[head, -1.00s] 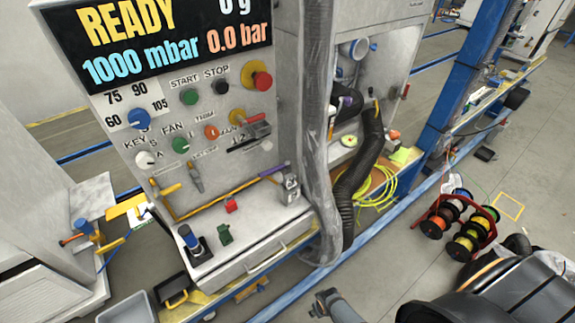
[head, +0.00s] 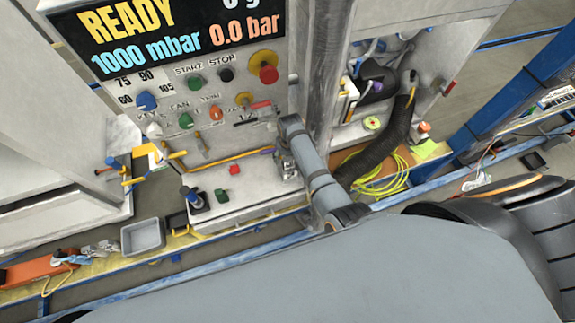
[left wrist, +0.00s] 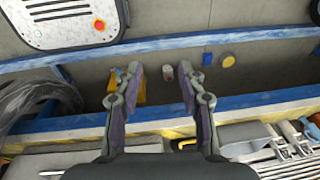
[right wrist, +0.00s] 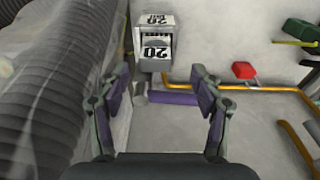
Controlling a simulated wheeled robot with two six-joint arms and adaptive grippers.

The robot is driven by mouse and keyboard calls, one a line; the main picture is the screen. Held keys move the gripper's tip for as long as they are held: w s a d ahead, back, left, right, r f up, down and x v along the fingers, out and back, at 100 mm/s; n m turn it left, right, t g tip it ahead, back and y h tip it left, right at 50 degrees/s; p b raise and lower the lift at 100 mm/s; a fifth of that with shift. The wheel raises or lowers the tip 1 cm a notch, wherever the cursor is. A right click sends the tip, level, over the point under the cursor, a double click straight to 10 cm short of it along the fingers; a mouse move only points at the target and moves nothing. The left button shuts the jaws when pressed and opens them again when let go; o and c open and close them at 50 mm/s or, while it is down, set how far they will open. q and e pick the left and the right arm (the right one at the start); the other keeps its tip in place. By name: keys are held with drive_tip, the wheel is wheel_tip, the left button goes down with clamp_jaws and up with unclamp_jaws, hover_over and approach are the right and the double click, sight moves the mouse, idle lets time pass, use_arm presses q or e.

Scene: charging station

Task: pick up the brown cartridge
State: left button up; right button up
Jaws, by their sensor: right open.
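I cannot pick out a brown cartridge in any view. My right gripper (right wrist: 162,86) is open and empty in the right wrist view. It is over the station's grey ledge, with a purple pipe section (right wrist: 172,98) and a block marked 20 (right wrist: 154,38) showing between and beyond its fingers. In the head view my right arm reaches up to the ledge and partly covers that block (head: 289,171). My left gripper (left wrist: 161,78) is open and empty in the left wrist view, above a blue rail and the floor. It does not show in the head view.
A thick black hose (head: 385,140) hangs right of my right arm; a ribbed hose (right wrist: 45,100) is close left of the gripper. A red block (right wrist: 244,71) and green block (right wrist: 300,31) are on the right. A grey bin (head: 143,236) stands at lower left.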

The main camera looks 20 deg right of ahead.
sight(288, 159)
drive_tip(key=shift+w+d+f+b, duration=0.1)
drive_tip(key=shift+d+f+b, duration=0.1)
drive_tip(key=shift+f, duration=0.4)
drive_tip(key=shift+w+d+f+b, duration=0.1)
drive_tip(key=shift+d+f+b, duration=0.1)
drive_tip(key=shift+f, duration=0.35)
drive_tip(key=f+b, duration=0.2)
drive_tip(key=b, duration=0.1)
drive_tip(key=f+b, duration=0.1)
drive_tip(key=shift+w+a+f+b, duration=0.15)
drive_tip(key=shift+w+f+b, duration=0.15)
drive_tip(key=shift+w+f, duration=0.05)
drive_tip(key=shift+w+f+b, duration=0.1)
drive_tip(key=shift+f+b, duration=0.15)
drive_tip(key=shift+b, duration=0.05)
use_arm(q)
drive_tip(key=f, duration=0.1)
drive_tip(key=d+f, duration=0.1)
drive_tip(key=f, duration=0.3)
drive_tip(key=shift+w+d+f, duration=0.2)
drive_tip(key=shift+w+d, duration=0.15)
use_arm(e)
drive_tip(key=shift+r, duration=0.15)
drive_tip(key=shift+c, duration=0.3)
use_arm(q)
drive_tip(key=shift+s, duration=0.1)
use_arm(e)
clamp_jaws()
